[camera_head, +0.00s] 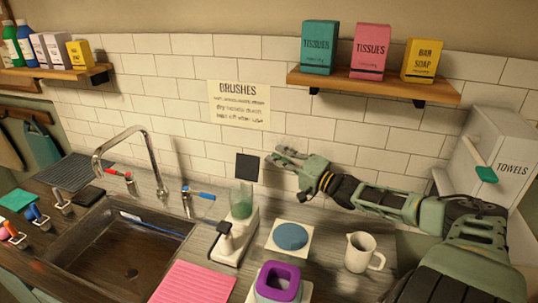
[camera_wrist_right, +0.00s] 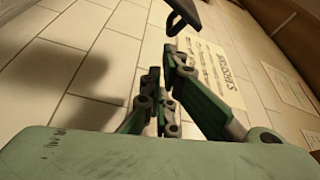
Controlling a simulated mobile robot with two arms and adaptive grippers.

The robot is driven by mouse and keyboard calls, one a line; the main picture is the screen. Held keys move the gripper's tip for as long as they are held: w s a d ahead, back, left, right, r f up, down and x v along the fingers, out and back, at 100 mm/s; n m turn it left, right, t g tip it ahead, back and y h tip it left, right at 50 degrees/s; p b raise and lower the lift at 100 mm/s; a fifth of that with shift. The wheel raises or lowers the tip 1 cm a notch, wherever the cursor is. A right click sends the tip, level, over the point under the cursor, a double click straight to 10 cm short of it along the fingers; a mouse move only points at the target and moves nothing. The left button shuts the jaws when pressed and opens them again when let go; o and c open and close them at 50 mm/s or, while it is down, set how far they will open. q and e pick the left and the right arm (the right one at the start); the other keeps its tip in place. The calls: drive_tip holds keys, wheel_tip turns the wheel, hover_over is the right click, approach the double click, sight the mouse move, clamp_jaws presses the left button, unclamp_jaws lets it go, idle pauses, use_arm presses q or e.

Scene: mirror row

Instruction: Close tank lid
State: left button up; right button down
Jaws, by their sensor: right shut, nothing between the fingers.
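A small white machine (camera_head: 240,228) with a clear greenish tank (camera_head: 242,199) stands on the counter right of the sink. Its dark square lid (camera_head: 247,167) stands raised, upright above the back of the tank. My right gripper (camera_head: 280,158) is shut and empty, just right of the raised lid and close to the wall. In the right wrist view my gripper's fingers (camera_wrist_right: 168,75) point towards the dark lid (camera_wrist_right: 184,14), with a gap showing between them. My left gripper is not in view.
A blue round pad (camera_head: 290,236), a purple-rimmed container (camera_head: 278,281) and a white mug (camera_head: 361,252) stand right of the machine. A tall faucet (camera_head: 130,150) and the sink (camera_head: 120,245) are left. A shelf (camera_head: 375,86) hangs above my right arm.

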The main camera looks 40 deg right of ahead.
drive_tip(key=w, duration=0.3)
drive_tip(key=shift+w+a+r, duration=0.25)
drive_tip(key=shift+w+r, duration=0.05)
drive_tip(key=shift+w, duration=0.05)
idle(0.4)
drive_tip(key=shift+s+a+r+n, duration=0.1)
drive_tip(key=shift+a+r+n, duration=0.1)
drive_tip(key=shift+r+n, duration=0.15)
